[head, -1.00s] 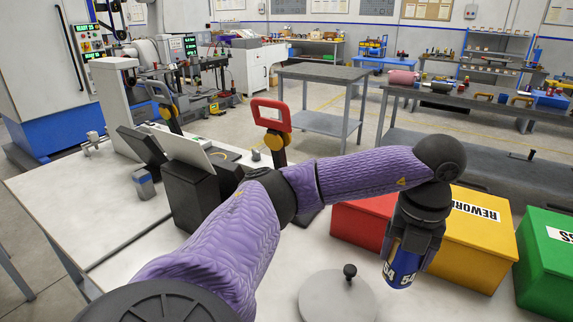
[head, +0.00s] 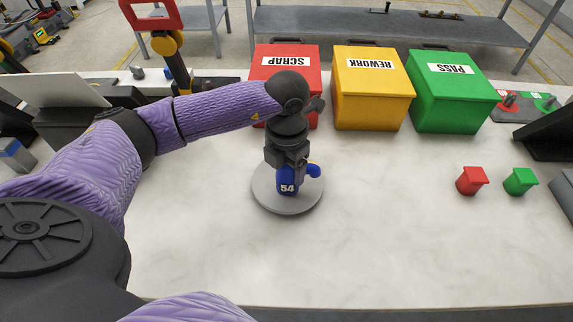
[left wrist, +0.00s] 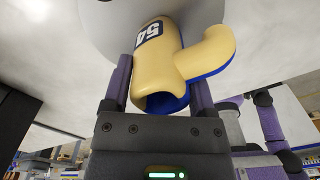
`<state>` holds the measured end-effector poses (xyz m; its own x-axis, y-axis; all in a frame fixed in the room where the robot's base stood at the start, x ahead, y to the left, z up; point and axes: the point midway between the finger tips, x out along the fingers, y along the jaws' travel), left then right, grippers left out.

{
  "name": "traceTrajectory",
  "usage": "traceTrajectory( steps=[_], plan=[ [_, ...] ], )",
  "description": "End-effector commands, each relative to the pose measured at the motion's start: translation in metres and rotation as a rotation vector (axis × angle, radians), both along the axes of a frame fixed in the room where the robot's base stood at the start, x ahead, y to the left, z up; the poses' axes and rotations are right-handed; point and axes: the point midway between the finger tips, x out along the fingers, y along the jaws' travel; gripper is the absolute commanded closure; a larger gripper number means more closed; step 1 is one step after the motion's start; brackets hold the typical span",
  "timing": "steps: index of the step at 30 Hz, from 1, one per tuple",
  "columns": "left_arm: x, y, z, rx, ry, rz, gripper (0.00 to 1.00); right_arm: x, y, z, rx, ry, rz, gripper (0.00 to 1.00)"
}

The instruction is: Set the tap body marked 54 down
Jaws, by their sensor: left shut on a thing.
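The tap body (head: 288,186) marked 54 is blue in the head view, with a short spout pointing right. My left gripper (head: 287,162) is shut on its upper part and holds it upright over a round grey disc (head: 305,201). I cannot tell whether its base touches the disc. In the left wrist view, the tap body (left wrist: 163,60) shows cream-yellow and blue sides between the two fingers of my left gripper (left wrist: 160,82), with the disc (left wrist: 110,32) beyond it. My right gripper is not in view.
Red SCRAP (head: 285,91), yellow REWORK (head: 372,105) and green PASS (head: 453,108) boxes stand behind the disc. A small red block (head: 471,181) and green block (head: 520,182) sit at right.

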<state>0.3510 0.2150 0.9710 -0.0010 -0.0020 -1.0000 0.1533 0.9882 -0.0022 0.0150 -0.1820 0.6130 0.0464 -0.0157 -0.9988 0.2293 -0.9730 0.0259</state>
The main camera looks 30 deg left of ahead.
Motion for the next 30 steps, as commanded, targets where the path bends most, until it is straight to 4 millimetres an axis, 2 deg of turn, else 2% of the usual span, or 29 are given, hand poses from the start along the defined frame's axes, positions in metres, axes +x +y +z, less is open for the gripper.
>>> traceTrajectory(
  steps=[8,9,12,20,23,30],
  plan=[
    [0.001,0.000,-0.001,0.000,-0.003,0.001,1.00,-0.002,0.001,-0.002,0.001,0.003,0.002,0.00],
    [0.000,0.000,-0.001,0.000,-0.002,0.001,0.21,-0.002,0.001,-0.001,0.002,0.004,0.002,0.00],
    [0.000,0.000,-0.001,0.001,-0.002,0.002,0.00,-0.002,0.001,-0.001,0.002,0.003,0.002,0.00],
    [0.001,0.000,0.005,0.001,-0.003,0.002,0.00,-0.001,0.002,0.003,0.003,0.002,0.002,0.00],
    [0.001,0.001,0.023,0.001,-0.007,0.002,0.00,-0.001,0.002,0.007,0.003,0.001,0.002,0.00],
    [0.001,0.000,0.092,0.000,-0.008,0.002,0.00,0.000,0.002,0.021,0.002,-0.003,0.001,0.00]
  ],
)
